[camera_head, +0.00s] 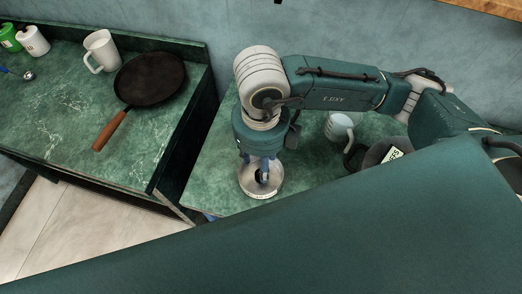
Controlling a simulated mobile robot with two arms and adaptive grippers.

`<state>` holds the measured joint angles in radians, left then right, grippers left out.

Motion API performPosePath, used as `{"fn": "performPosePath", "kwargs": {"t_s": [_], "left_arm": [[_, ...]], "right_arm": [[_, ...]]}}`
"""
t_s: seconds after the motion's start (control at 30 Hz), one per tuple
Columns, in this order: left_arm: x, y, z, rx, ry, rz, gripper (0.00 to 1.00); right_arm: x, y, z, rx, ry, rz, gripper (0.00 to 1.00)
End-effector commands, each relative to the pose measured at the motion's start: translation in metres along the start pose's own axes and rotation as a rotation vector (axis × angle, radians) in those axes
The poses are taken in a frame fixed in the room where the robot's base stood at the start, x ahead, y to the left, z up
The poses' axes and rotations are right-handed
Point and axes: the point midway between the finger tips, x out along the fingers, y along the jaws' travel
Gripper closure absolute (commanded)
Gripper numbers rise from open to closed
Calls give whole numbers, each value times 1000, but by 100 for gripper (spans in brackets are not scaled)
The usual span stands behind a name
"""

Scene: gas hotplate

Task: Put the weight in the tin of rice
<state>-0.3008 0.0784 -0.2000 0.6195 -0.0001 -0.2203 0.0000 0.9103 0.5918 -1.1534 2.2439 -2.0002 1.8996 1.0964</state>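A round, pale metal tin (246,187) stands on the green marble counter in the middle of the view. My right arm comes in from the right, and its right gripper (262,177) points down into the tin's opening. Its blue fingers straddle a small dark object (262,178) that may be the weight. I cannot tell whether the fingers grip it or whether it rests on the bottom. No rice can be made out in the tin. My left gripper is not in view.
A dark frying pan (150,78) with a wooden handle and a white mug (101,50) stand on the left counter. Another pale mug (340,128) and a dark pan (376,152) with a label sit behind my arm. A gap separates the two counters.

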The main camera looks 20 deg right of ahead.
Motion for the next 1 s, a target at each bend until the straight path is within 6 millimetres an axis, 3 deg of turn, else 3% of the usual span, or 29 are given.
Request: {"fn": "performPosePath", "kwargs": {"t_s": [0.2, 0.33, 1.0], "left_arm": [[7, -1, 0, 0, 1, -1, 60], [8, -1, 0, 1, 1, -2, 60], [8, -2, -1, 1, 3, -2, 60]], "right_arm": [[-39, 0, 1, -2, -4, 0, 57], [-52, 0, 0, -1, -2, 0, 57], [-56, 0, 0, 0, 1, 0, 57]]}}
